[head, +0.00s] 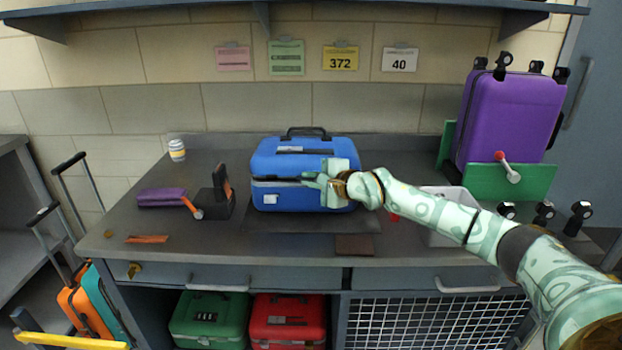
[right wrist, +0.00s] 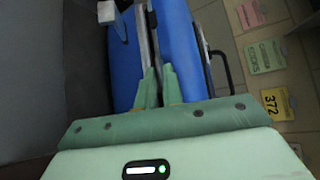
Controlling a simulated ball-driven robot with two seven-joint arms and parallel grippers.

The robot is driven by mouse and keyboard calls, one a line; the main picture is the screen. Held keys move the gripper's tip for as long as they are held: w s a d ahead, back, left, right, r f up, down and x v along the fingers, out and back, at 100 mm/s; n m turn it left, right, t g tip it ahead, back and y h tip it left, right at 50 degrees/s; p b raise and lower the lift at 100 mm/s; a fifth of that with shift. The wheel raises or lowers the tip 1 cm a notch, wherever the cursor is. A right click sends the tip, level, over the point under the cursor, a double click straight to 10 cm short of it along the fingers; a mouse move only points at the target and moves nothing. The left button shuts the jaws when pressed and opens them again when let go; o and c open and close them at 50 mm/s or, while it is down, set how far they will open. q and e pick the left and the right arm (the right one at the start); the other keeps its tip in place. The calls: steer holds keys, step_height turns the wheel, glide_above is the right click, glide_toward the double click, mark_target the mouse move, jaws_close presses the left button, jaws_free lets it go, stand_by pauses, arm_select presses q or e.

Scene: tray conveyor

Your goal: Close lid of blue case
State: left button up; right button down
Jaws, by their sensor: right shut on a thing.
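The blue case (head: 285,195) stands on a dark mat on the workbench, with its black handle at the back. Its lid (head: 295,147) is on top and looks nearly down, with a grey band and a narrow dark gap at the front. My right gripper (head: 316,180) is at the front right of the case, at the lid edge, and is shut on the lid. In the right wrist view the fingers (right wrist: 160,78) meet the lid (right wrist: 178,45) beside the case body (right wrist: 125,65). The fingers hide part of the seam. My left gripper is not in view.
A purple case (head: 510,115) stands in a green holder at the right. A grey bin (head: 440,235) is partly behind my right arm. The bench front is mostly clear.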

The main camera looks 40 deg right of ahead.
steer(key=shift+d+f, duration=0.1)
steer(key=c, duration=1.5)
jaws_free()
steer(key=shift+c, duration=0.2)
arm_select(q)
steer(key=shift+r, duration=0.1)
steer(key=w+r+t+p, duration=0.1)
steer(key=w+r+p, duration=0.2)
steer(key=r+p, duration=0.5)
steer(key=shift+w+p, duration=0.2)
steer(key=shift+p, duration=0.3)
arm_select(e)
steer(key=v, duration=1.6)
steer(key=shift+s, duration=0.15)
